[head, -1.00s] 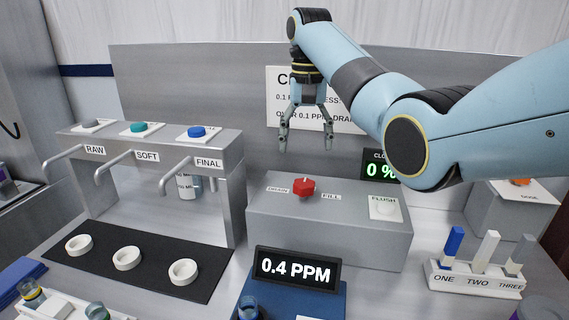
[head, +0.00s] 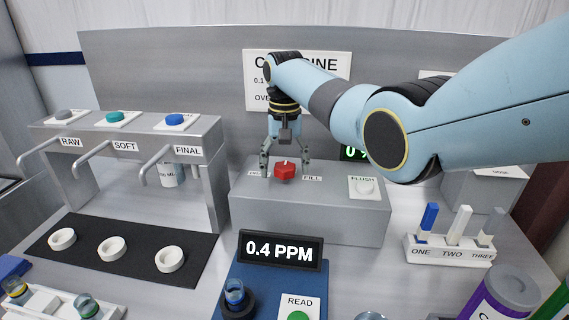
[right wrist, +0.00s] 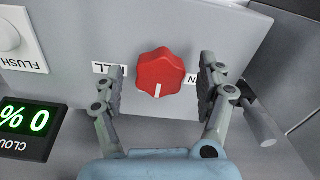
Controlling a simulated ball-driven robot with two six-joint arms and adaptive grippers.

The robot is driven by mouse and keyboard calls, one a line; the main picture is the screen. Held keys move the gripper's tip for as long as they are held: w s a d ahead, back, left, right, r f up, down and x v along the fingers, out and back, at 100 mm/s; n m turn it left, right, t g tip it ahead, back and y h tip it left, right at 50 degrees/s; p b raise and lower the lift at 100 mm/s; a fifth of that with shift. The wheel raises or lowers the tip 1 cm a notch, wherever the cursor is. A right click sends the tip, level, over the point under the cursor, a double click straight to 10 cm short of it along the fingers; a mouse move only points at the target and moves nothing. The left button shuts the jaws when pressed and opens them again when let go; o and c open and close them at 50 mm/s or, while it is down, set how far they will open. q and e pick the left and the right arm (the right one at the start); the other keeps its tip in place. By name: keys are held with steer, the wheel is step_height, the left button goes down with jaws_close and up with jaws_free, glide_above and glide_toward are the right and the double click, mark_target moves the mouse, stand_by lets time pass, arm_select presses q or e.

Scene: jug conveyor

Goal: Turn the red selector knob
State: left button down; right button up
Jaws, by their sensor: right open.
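The red selector knob (head: 285,172) sits on top of a grey box (head: 310,212), between a label at its left and the FILL label (head: 312,178). Its white pointer mark shows in the right wrist view on the knob (right wrist: 161,73). My right gripper (head: 284,166) is open and points down at the knob, with one finger on each side. In the right wrist view the right gripper (right wrist: 160,88) has visible gaps between both fingers and the knob. The left gripper is not in view.
A white FLUSH button (head: 365,187) is right of the knob on the same box. The 0.4 PPM display (head: 280,250) stands in front. A tap rack (head: 130,135) is at the left, and a slotted holder (head: 450,250) at the right.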

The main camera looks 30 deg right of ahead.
steer(key=shift+c, duration=0.7)
steer(key=shift+s, duration=0.1)
steer(key=shift+c, duration=1.2)
steer(key=c, duration=0.8)
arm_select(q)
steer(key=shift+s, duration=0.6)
arm_select(e)
steer(key=shift+r, duration=0.1)
